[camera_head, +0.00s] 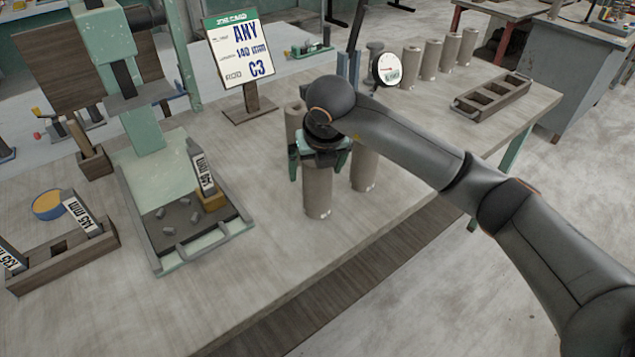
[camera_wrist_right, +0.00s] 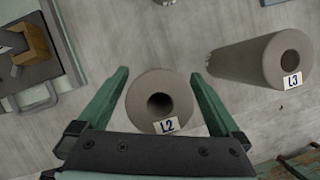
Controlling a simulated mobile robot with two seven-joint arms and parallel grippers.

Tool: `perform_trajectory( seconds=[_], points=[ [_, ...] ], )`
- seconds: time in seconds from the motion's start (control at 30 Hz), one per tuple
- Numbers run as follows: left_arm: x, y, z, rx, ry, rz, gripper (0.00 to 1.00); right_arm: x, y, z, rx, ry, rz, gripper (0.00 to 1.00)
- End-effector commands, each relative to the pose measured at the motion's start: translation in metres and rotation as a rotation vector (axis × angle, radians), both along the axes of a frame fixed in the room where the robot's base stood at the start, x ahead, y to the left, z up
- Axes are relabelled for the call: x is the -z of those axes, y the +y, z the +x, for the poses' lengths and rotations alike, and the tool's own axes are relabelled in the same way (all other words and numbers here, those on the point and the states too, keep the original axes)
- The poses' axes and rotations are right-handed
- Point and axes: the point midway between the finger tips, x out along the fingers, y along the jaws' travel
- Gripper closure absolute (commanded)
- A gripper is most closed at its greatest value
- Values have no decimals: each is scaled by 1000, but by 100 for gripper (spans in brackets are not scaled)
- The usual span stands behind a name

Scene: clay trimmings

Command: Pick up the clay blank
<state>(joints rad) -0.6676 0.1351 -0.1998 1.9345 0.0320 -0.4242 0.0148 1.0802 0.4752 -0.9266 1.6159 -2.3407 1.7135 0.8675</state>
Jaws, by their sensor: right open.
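Grey-brown cylindrical clay blanks with a hole in the top stand on the workbench. The one tagged L2 (camera_wrist_right: 158,98) stands upright between the fingers of my right gripper (camera_wrist_right: 160,76), with a gap on each side in the wrist view. In the head view this blank (camera_head: 317,192) shows below my right gripper (camera_head: 319,162), which is open and hides its top. A blank tagged L3 (camera_wrist_right: 255,62) stands to its right, also seen in the head view (camera_head: 365,171). Another blank (camera_head: 294,118) stands behind, partly hidden. My left gripper is not in view.
A sign (camera_head: 240,55) reads ANY, 140 and C3. A dial gauge (camera_head: 386,68), several more blanks (camera_head: 431,60) and a wooden rack (camera_head: 493,98) stand at the back right. A green press with a tray (camera_head: 162,262) of scraps is at left. The bench front is clear.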

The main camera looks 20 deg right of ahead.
Motion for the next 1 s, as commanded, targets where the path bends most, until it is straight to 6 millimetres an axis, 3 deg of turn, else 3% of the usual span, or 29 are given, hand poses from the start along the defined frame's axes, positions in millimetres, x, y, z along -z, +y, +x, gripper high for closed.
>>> perform_trajectory(
  seconds=[0.1, 0.9, 1.0],
  points=[
    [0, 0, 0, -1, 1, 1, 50, 0, 0, 0, 0, 0, 0, 2],
    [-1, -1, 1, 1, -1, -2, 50, -1, 0, 0, 1, -1, 1, 92],
    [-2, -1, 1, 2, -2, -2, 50, -1, 0, 0, 1, -1, 1, 100]
  ],
)
